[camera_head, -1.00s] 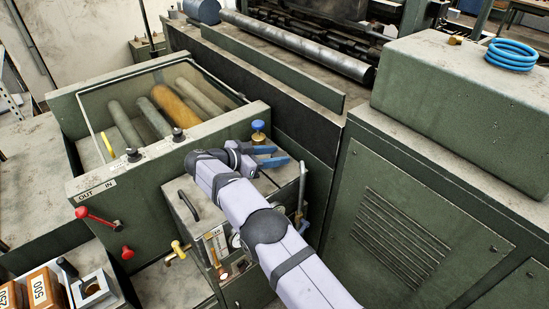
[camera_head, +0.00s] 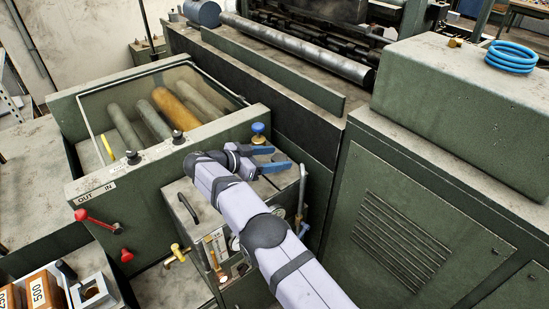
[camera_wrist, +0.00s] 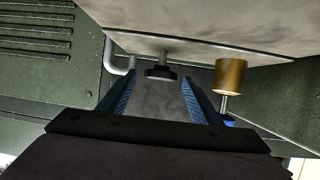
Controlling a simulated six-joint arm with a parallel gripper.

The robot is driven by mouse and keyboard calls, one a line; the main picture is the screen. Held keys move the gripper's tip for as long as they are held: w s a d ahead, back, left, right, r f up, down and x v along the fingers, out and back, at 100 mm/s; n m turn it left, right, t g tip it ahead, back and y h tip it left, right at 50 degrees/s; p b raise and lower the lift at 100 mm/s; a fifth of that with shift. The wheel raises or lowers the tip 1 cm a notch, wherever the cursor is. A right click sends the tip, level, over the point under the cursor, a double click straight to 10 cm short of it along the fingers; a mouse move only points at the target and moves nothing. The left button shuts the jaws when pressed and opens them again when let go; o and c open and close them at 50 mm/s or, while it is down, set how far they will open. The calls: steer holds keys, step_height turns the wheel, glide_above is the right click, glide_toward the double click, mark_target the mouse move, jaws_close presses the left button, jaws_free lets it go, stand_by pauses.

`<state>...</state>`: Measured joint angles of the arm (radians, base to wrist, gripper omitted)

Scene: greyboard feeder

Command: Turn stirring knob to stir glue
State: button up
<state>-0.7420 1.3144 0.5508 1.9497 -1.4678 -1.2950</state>
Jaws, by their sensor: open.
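My gripper (camera_head: 275,157) is open, its two blue fingers spread above the top of the green glue unit (camera_head: 185,207). A blue-topped knob (camera_head: 258,132) on a brass collar stands just behind the fingers in the head view. In the wrist view a brass cylinder on a thin stem (camera_wrist: 230,77), with blue at its end, is outside the finger on the right. A small dark knob (camera_wrist: 160,71) shows between the tips of my gripper (camera_wrist: 158,80), with no clear contact. I cannot tell which knob is the stirring knob. No glue is visible.
A roller trough (camera_head: 160,110) lies left of the unit, with red levers (camera_head: 97,220) and a yellow valve (camera_head: 176,254) in front. A black handle (camera_head: 187,207) rises from the unit's top. A large green cabinet (camera_head: 400,215) stands close on the right.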

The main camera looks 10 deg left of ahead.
steer(key=shift+b+v, duration=0.9)
steer(key=shift+v, duration=2.7)
steer(key=shift+r, duration=0.1)
